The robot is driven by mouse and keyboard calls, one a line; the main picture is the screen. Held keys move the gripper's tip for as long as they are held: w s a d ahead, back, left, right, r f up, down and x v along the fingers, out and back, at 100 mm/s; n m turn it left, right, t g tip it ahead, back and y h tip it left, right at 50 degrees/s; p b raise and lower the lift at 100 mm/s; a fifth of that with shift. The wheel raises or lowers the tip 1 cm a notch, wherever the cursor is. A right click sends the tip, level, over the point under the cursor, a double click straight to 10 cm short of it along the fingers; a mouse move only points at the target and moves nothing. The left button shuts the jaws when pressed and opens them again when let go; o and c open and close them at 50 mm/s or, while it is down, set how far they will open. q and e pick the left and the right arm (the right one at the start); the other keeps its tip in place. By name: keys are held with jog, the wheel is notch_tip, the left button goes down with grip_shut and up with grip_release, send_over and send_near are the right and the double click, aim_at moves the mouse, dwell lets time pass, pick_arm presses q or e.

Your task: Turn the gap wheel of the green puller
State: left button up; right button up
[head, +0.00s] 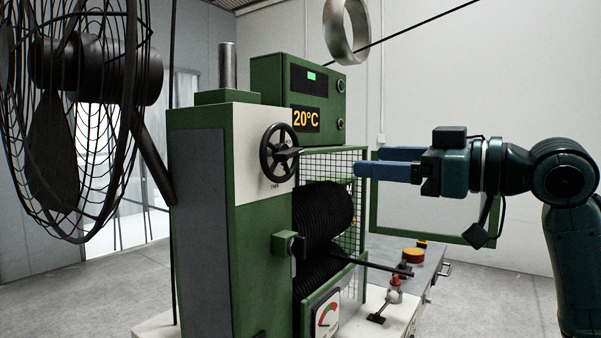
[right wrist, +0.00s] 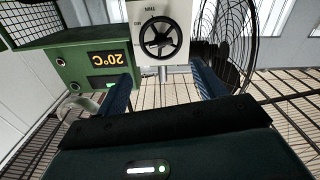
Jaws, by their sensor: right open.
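The green puller (head: 205,210) stands in the middle of the head view, with a cream front panel. The black spoked gap wheel (head: 279,152) is mounted on that panel, with small lettering around it. In the right wrist view the wheel (right wrist: 161,37) shows at top centre, beyond the fingertips. My right gripper (head: 370,163) comes in from the right with blue fingers, open and empty. It is to the right of the wheel and apart from it. In the right wrist view its two fingers (right wrist: 163,85) are spread wide. My left gripper is not in view.
A black caged fan (head: 70,110) fills the left side. A green box with a 20°C display (head: 306,119) sits behind the wheel. Black rollers (head: 324,214) and a wire mesh guard (head: 335,165) lie below right. A metal ring (head: 346,30) hangs above.

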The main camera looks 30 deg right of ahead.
aim_at(296, 155)
jog(key=p+x, duration=0.5)
jog(key=x, duration=0.7)
jog(key=shift+r, duration=0.2)
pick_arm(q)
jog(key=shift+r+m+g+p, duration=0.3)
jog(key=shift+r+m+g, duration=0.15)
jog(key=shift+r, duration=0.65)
pick_arm(e)
jog(key=shift+w+a+f, duration=0.15)
jog(key=shift+w+a, duration=0.2)
jog(key=shift+w, duration=0.3)
jog(key=shift+c, duration=0.2)
jog(key=c, duration=1)
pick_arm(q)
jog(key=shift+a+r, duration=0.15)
pick_arm(e)
jog(key=shift+o, duration=0.2)
